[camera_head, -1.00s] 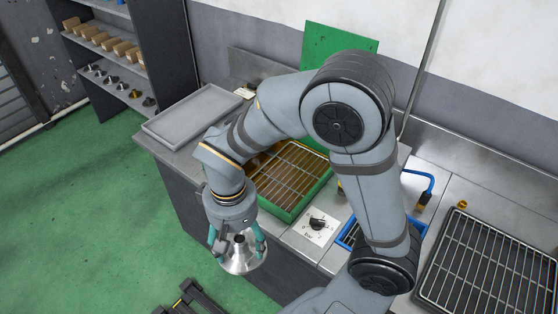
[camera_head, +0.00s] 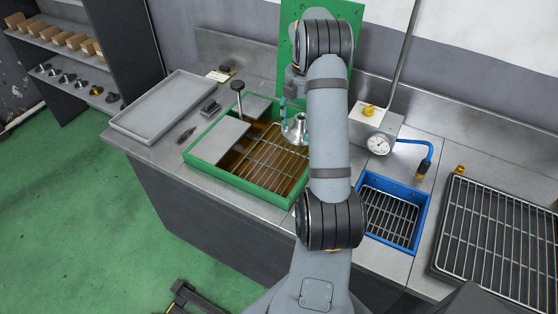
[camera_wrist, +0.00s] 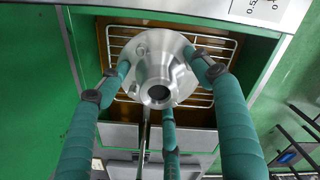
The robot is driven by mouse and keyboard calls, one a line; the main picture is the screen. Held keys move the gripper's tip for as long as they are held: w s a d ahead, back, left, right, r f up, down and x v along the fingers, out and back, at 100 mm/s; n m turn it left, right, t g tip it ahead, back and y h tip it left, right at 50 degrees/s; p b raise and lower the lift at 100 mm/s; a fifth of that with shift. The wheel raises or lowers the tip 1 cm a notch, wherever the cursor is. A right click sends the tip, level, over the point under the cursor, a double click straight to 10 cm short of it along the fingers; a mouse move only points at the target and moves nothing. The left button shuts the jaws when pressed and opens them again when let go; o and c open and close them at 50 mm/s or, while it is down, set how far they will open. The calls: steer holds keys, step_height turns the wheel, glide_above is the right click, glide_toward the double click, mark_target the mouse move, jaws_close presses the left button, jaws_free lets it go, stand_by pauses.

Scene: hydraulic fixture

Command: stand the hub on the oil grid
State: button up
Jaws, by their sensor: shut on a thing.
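The hub (camera_head: 296,131) is a silver metal flange with a narrower raised neck. My gripper (camera_head: 293,116) is shut on it, with teal fingers around the flange in the wrist view. The hub (camera_wrist: 158,78) is upright, neck toward my wrist camera, over the oil grid (camera_wrist: 213,48). In the head view the oil grid (camera_head: 262,166) is a wire rack over brown oil in a green-rimmed tray (camera_head: 236,189). The hub is at the grid's back right, partly beside my arm. I cannot tell whether its underside touches the wires.
Grey plates (camera_head: 217,140) cover the tray's left part, with a dark-knobbed post (camera_head: 239,97) there. A grey tray (camera_head: 163,105) lies left. Right are a gauge (camera_head: 378,144), a blue tray (camera_head: 391,210) with a rack, and a larger rack (camera_head: 497,240). A green panel (camera_head: 290,55) stands behind.

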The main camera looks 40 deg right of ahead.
steer(key=shift+n, duration=0.6)
steer(key=d, duration=0.1)
steer(key=s+d, duration=0.1)
steer(key=d, duration=0.1)
steer(key=shift+s+d+f, duration=0.25)
steer(key=shift+s+d, duration=0.1)
steer(key=shift+s, duration=0.05)
steer(key=shift+d+f, duration=0.15)
steer(key=shift+f, duration=0.05)
steer(key=w+a+f, duration=0.2)
steer(key=a, duration=0.1)
steer(key=w+a+f, duration=0.2)
steer(key=a, duration=0.1)
steer(key=w+a+f+p, duration=0.1)
steer(key=w+a+f, duration=0.1)
steer(key=a, duration=0.1)
steer(key=shift+w+f, duration=0.1)
steer(key=shift+f, duration=0.15)
steer(key=shift+f+p, duration=0.45)
steer(key=shift+f, duration=1.65)
steer(key=shift+f, duration=0.15)
steer(key=o, duration=1.9)
steer(key=shift+o, duration=0.2)
